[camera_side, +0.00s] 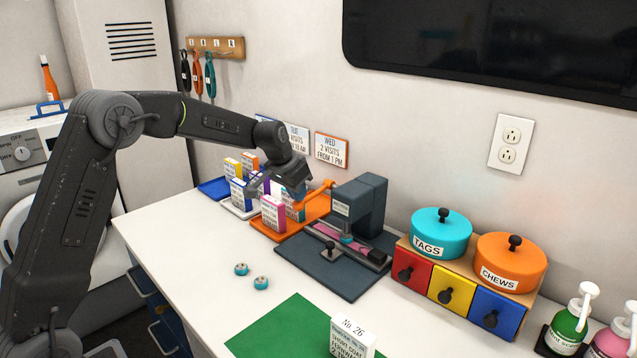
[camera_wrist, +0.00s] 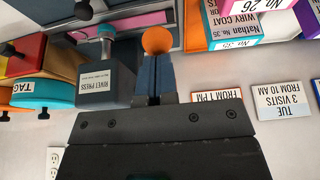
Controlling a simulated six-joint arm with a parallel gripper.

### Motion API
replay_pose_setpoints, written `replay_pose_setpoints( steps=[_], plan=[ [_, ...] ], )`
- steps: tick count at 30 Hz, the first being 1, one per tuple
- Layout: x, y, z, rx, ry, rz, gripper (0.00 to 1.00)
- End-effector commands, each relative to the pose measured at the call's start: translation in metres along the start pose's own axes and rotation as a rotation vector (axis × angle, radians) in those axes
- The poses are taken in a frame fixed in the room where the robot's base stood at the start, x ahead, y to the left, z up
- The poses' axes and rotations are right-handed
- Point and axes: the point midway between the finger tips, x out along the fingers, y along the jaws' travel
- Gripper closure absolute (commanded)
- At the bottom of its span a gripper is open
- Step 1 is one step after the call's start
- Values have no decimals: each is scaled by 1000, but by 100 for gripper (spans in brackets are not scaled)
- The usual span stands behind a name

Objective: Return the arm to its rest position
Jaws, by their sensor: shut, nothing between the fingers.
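My gripper (camera_side: 303,194) hangs from the arm over the back of the white table, just left of the rivet press (camera_side: 371,203). In the wrist view my gripper (camera_wrist: 155,78) has its two dark blue fingers together, with nothing between them. An orange round knob (camera_wrist: 157,40) shows just beyond the fingertips; I cannot tell whether they touch it. The same orange knob and arm (camera_side: 326,186) show beside the press in the side view. The rivet press (camera_wrist: 105,80) is close beside the fingers in the wrist view.
Several small boxes (camera_side: 273,213) stand on coloured trays around my gripper. A pink strap (camera_side: 335,236) lies on the press. Lidded tubs (camera_side: 441,233) sit on a drawer unit at right. Wall cards (camera_side: 331,150) hang behind.

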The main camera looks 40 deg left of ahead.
Motion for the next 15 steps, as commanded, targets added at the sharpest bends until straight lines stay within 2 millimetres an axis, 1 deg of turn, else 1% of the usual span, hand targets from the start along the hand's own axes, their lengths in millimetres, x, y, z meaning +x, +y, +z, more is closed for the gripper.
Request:
replay_pose_setpoints(
  steps=[3,15],
  plan=[
    [6,0,2,0,-2,1,100],
    [6,0,3,1,-4,0,100]
  ],
)
